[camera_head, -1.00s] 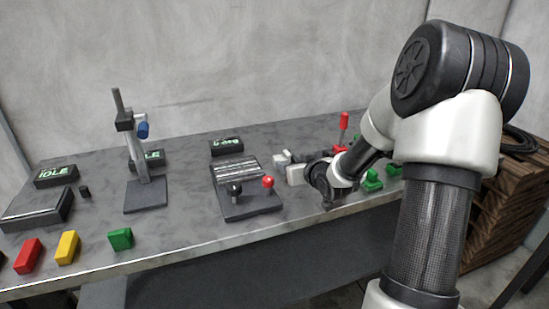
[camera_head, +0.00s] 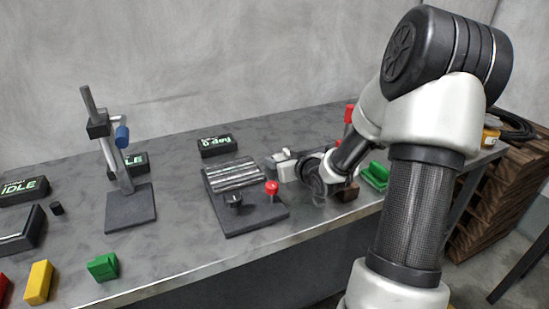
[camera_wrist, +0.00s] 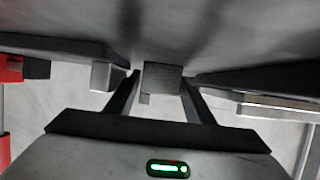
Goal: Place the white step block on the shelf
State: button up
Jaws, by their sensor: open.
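A pale grey-white blocky piece (camera_head: 287,168) stands on the workbench just left of my gripper (camera_head: 318,190) in the head view; it may be the white step block. My gripper is low over the bench and partly hidden by its own wrist. In the wrist view my open gripper (camera_wrist: 160,100) has a grey stepped block (camera_wrist: 163,77) between or just beyond its fingertips. Contact cannot be told, and shadow hides its true colour. I cannot make out which surface is the shelf.
A black fixture with a red knob (camera_head: 272,188) stands left of my gripper. A clamp stand (camera_head: 130,208) is farther left. Wooden crates (camera_head: 488,205) stand beyond the bench's right end.

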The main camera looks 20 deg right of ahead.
jog(key=shift+w, duration=0.2)
jog(key=shift+s, duration=0.15)
jog(key=shift+c, duration=1.2)
grip_shut()
